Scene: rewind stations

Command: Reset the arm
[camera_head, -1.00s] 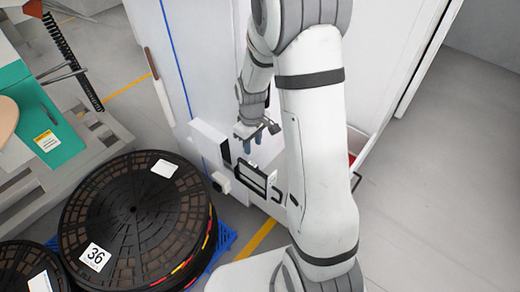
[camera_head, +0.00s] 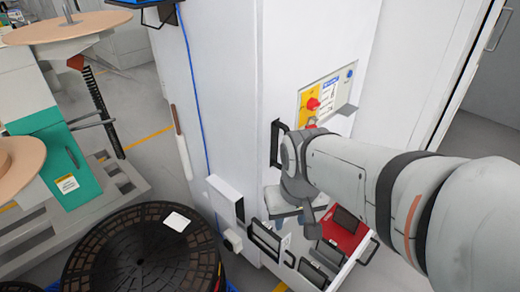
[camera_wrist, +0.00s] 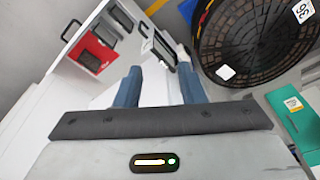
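My arm (camera_head: 350,180) reaches in from the right edge of the head view, bent, with its wrist in front of the white cabinet (camera_head: 240,75). Beyond the fingers are a white surface and black-handled parts of the cabinet. I cannot tell how far the fingers are from them.
A control panel with a red knob (camera_head: 313,104) is on the cabinet just above my wrist. Grey floor lies at the far right.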

